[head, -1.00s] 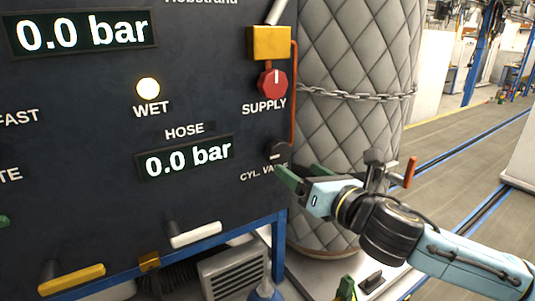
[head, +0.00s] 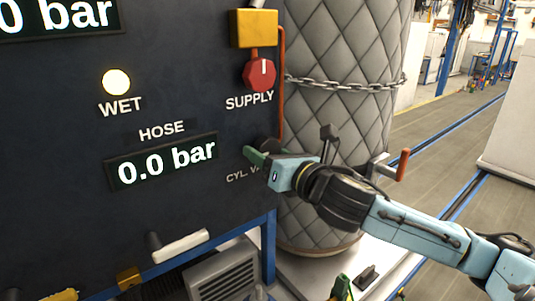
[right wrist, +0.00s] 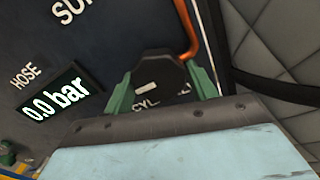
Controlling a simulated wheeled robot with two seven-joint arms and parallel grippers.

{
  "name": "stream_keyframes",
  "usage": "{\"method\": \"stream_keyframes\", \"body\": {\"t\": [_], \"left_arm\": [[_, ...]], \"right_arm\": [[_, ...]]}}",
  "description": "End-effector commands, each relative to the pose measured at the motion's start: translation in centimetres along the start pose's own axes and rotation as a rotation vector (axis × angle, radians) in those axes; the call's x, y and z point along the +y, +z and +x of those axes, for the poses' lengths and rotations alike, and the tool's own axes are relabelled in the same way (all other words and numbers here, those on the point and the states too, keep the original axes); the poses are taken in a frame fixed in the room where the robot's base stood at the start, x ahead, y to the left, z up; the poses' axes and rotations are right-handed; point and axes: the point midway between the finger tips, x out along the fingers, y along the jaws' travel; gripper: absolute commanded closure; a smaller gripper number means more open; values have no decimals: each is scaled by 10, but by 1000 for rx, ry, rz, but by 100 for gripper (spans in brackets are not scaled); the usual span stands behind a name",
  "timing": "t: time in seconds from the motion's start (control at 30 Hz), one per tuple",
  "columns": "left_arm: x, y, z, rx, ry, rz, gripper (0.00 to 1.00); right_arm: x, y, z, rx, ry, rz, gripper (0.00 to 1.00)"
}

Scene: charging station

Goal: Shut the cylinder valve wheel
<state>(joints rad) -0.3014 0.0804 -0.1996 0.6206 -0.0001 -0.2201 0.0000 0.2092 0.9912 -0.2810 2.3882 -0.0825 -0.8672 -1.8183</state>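The cylinder valve wheel is a black knob (right wrist: 157,72) with a pale mark, on the dark panel (head: 60,190) above the "CYL. VALVE" label. In the head view it is mostly hidden behind my right gripper (head: 262,155). In the right wrist view my right gripper's (right wrist: 160,88) green fingers stand apart, one on each side of the knob. Whether they touch it is not clear. My left gripper is not in view.
The red supply knob (head: 259,73) sits above, under a yellow block (head: 254,28). An orange hose (head: 282,85) runs down beside it. A quilted grey cylinder (head: 335,120) with a chain (head: 345,83) stands close to the right. The hose display (head: 162,162) reads 0.0 bar.

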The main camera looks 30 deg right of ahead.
Motion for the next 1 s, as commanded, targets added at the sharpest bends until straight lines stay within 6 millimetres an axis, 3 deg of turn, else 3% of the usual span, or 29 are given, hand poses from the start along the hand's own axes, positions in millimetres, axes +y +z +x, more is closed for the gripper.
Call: {"method": "stream_keyframes", "body": {"t": [0.03, 0.2, 0.57, 1.0], "left_arm": [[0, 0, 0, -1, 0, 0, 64], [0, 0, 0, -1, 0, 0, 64], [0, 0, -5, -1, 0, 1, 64], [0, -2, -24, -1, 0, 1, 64]], "right_arm": [[0, 0, 0, 0, 0, 0, 50], [0, 0, 0, 0, 0, 0, 70], [1, 1, 0, 0, 0, 67, 70], [3, 2, 0, 1, -1, 425, 70]]}}
